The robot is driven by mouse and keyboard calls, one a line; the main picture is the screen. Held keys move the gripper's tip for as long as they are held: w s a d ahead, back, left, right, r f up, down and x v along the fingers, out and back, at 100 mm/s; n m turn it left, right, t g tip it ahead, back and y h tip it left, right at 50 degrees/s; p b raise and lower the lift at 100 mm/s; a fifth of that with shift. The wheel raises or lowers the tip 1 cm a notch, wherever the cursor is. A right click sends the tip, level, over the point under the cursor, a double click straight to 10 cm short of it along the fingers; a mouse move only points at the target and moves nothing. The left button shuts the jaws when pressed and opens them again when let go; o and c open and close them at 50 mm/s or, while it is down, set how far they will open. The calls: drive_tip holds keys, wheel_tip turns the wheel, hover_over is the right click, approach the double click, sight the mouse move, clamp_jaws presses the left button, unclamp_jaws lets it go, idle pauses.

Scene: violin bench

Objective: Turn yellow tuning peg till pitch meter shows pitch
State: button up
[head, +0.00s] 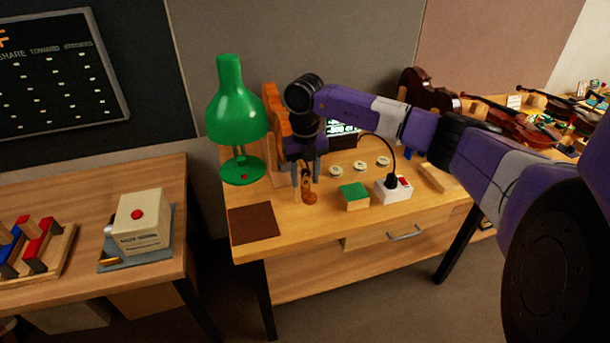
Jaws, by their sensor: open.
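My gripper (306,186) points down over the left part of the bench, with its two fingers apart. A small orange-brown wooden piece (310,197) stands between or just behind the fingers; I cannot tell whether they touch it. No yellow tuning peg can be made out; the gripper and wrist cover that spot. A dark screen with bright marks (342,127), possibly the pitch meter, stands behind my arm. It is partly hidden and its reading is too small to tell.
A green lamp (236,115) stands left of the gripper. A brown mat (254,222), a green-topped block (354,196) and a white socket box with a cable (393,190) lie in front. Several round discs (360,166) sit behind. Violins (510,122) lie at right.

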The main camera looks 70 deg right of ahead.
clamp_jaws()
drive_tip(key=shift+n+b, duration=0.4)
drive_tip(key=n+b, duration=0.3)
drive_tip(key=shift+f, duration=0.15)
drive_tip(key=shift+n+b, duration=1.45)
drive_tip(key=shift+n, duration=0.45)
drive_tip(key=shift+r, duration=0.2)
